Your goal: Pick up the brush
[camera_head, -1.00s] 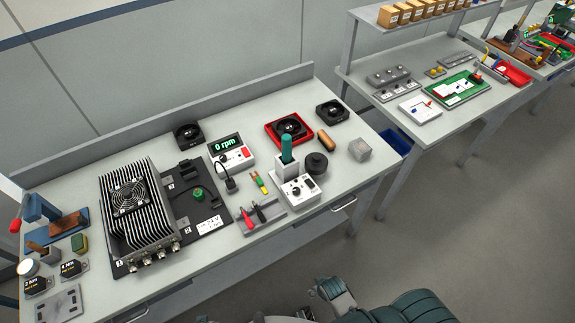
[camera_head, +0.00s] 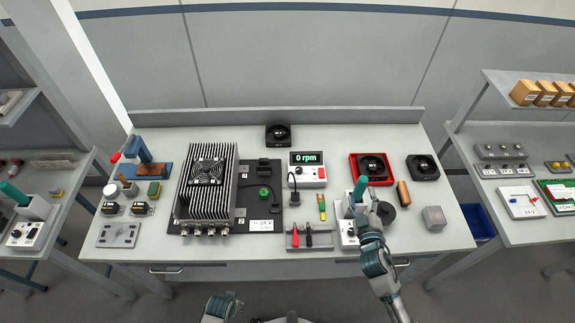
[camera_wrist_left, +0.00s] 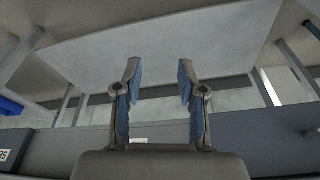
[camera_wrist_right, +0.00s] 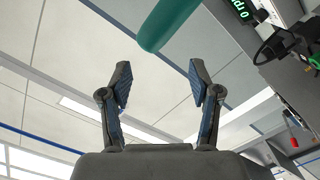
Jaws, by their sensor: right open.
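A small grey holder with a short brown handle (camera_head: 123,180) leaning out of it stands at the left of the bench; this looks like the brush, but its bristles are hidden. My right gripper (camera_head: 361,202) is far to its right, beside the teal-handled tool (camera_head: 360,187) in its white stand. In the right wrist view my right gripper (camera_wrist_right: 159,78) is open and empty, with the teal handle (camera_wrist_right: 168,20) beyond its fingertips. In the left wrist view my left gripper (camera_wrist_left: 159,75) is open and empty, low in front of the bench.
A tray with red and black tools (camera_head: 309,237) lies front centre.

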